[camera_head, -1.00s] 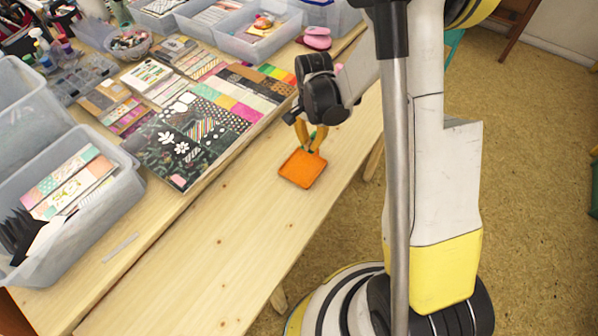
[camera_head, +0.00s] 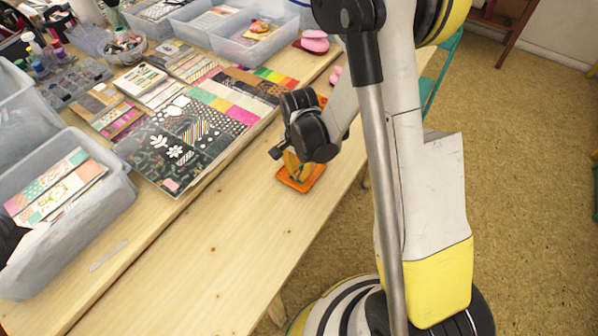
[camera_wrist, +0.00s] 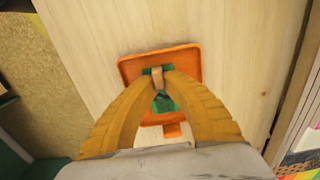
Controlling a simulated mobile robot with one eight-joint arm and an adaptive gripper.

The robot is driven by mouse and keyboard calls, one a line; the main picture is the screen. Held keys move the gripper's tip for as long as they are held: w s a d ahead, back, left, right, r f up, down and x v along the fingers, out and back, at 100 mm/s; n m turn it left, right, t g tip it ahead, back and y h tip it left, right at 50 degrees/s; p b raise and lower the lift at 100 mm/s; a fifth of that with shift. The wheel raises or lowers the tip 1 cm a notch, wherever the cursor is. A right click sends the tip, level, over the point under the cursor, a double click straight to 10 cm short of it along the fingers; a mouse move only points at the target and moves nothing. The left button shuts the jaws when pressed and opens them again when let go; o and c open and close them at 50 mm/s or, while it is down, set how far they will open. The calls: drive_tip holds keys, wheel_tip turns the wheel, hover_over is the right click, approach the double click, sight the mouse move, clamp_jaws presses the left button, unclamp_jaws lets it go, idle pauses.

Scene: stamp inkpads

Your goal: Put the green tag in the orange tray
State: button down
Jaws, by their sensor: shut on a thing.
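The orange tray (camera_head: 314,178) lies on the wooden table, partly hidden by my arm in the head view. In the wrist view the tray (camera_wrist: 133,70) is below my fingers, with its raised rim showing. My gripper (camera_wrist: 158,78) has its yellow fingers closed together over the tray. It is shut on the green tag (camera_wrist: 166,104), which shows between and behind the fingertips, within the tray's outline. I cannot tell whether the tag touches the tray floor. In the head view my gripper (camera_head: 293,165) is low at the tray, mostly behind my wrist.
A patterned paper pad (camera_head: 185,140) lies left of the tray. Clear plastic bins (camera_head: 70,215) stand at the table's left and back. A pink item (camera_head: 315,41) is at the far edge. The table (camera_head: 215,245) is bare in front of the tray.

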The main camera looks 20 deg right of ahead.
drive_tip(key=c, duration=1.6)
unclamp_jaws()
drive_tip(key=shift+o, duration=0.2)
wheel_tip(320, 180, up, 12)
drive_tip(key=p, duration=0.6)
wheel_tip(320, 180, up, 12)
drive_tip(key=n+t, duration=0.3)
drive_tip(key=n, duration=0.1)
hover_over(299, 171)
drive_tip(key=s, duration=0.4)
drive_tip(key=s+r+n+t, duration=0.4)
drive_tip(key=s+r+n, duration=0.2)
drive_tip(key=s+r, duration=0.2)
drive_tip(key=shift+s+n, duration=0.3)
drive_tip(key=shift+n, duration=0.1)
drive_tip(key=shift+f, duration=0.1)
